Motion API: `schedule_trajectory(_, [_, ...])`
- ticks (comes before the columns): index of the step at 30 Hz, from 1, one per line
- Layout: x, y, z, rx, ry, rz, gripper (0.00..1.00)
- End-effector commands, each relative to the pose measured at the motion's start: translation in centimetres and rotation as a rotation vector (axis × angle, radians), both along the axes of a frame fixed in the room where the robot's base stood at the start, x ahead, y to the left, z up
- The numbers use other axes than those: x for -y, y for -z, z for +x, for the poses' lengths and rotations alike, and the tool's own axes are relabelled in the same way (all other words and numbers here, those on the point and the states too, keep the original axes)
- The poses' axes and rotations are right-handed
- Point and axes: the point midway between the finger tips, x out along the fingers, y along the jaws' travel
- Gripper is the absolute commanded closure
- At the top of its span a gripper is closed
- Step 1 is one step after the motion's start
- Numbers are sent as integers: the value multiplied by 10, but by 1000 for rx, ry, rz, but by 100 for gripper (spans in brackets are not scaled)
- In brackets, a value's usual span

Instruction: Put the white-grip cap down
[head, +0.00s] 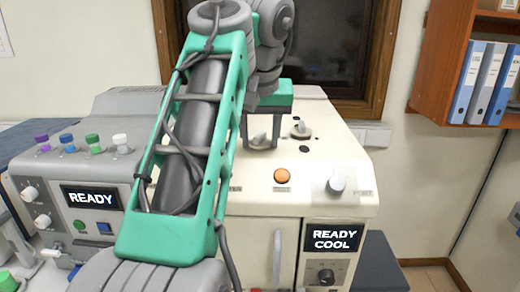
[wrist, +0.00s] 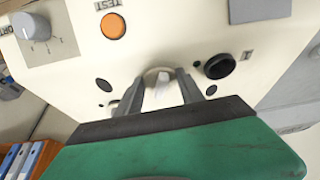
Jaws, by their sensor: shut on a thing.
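My gripper (head: 262,138) points down over the cream top of the test machine (head: 315,175). It is shut on the white-grip cap (head: 261,144), which shows as a pale disc at the fingertips. In the wrist view the white grip (wrist: 160,86) sits between the two grey fingers (wrist: 163,92). The cap is low, at or just above the machine top; I cannot tell whether it touches. Its underside and whatever lies directly beneath it are hidden.
A grey knob-like part (head: 300,130) and a small dark hole (head: 304,149) lie right of my gripper. A black round port (wrist: 218,67) is close by in the wrist view. An orange button (head: 282,175) and grey knob (head: 337,182) are nearer the front.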

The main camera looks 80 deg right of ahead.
Motion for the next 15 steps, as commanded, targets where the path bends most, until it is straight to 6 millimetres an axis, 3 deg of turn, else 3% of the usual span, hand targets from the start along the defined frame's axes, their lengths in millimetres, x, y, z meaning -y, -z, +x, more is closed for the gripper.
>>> schedule_trajectory(9, [0,2,0,1,0,-2,93])
schedule_trajectory(10, [0,2,0,1,0,-2,54])
schedule_trajectory(15, [0,1,0,1,0,-2,40])
